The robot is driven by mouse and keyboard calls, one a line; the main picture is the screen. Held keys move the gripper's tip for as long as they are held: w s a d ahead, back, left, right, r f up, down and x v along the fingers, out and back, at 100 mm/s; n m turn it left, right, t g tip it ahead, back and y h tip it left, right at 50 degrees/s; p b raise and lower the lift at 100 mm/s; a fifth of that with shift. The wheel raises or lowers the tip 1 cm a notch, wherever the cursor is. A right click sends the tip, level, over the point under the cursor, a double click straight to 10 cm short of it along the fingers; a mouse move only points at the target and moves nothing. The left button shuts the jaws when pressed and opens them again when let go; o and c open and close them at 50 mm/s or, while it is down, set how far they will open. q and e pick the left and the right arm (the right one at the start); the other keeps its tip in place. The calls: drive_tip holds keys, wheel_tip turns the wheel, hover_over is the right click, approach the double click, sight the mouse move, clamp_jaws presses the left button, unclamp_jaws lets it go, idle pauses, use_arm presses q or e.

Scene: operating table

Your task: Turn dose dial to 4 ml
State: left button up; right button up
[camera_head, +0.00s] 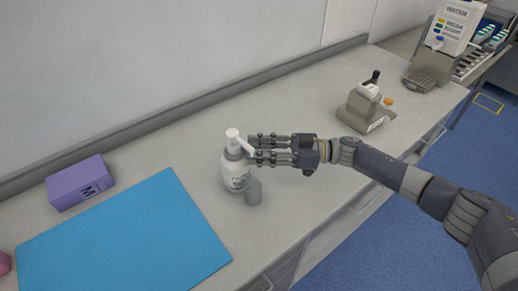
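A white dispenser bottle (236,176) with a grey collar and a white pump-like top (233,134) stands on the counter. Its white spout points right. A small grey cup (254,193) stands just in front of it to the right. My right gripper (254,150) reaches in from the right, its fingers level with the bottle's top and at the spout's end. The fingers lie roughly parallel with a narrow gap; I cannot tell whether they grip the spout. No dial marking can be read on the bottle. My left gripper is out of view.
A blue mat (125,240) and a purple box (81,183) lie to the left. A beige device with a black lever (366,107) stands behind my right arm. A labelled dispenser (440,45) is at the far right. The counter (185,150) behind the bottle is clear.

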drive_tip(key=s+d, duration=0.1)
drive_tip(key=d, duration=1.1)
